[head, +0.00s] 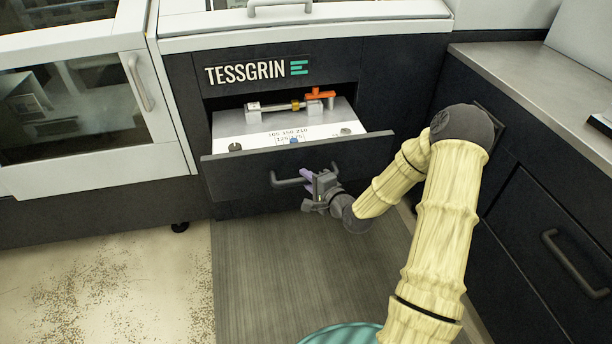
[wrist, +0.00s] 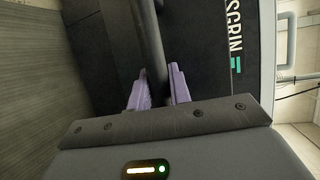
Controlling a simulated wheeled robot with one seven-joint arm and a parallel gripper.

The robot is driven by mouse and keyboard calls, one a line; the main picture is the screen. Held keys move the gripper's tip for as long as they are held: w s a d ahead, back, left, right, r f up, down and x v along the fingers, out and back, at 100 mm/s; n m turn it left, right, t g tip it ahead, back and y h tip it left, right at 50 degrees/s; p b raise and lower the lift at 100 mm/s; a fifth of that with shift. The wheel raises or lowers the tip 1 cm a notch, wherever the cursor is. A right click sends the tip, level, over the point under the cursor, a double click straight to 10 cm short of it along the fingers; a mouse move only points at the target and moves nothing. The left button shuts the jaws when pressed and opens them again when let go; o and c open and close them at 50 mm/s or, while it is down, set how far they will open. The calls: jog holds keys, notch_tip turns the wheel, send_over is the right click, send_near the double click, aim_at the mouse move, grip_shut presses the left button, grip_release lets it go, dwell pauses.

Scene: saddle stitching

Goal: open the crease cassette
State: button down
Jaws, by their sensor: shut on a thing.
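The crease cassette (head: 298,160) is a dark-fronted drawer under the TESSGRIN label, and it stands partly pulled out. The drawer's back end is hidden inside the machine.
A white machine door with a window (head: 80,110) is at the left. A dark cabinet with a bar handle (head: 575,263) and a steel worktop (head: 540,85) stand at the right. A grey mat (head: 290,260) lies on the clear floor before the drawer.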

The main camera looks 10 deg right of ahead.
jog(key=shift+s+f, duration=0.1)
jog(key=shift+s, duration=0.15)
jog(key=c, duration=1.3)
grip_release()
jog(key=p+v, duration=0.9)
jog(key=v, duration=0.8)
jog(key=shift+s, duration=0.15)
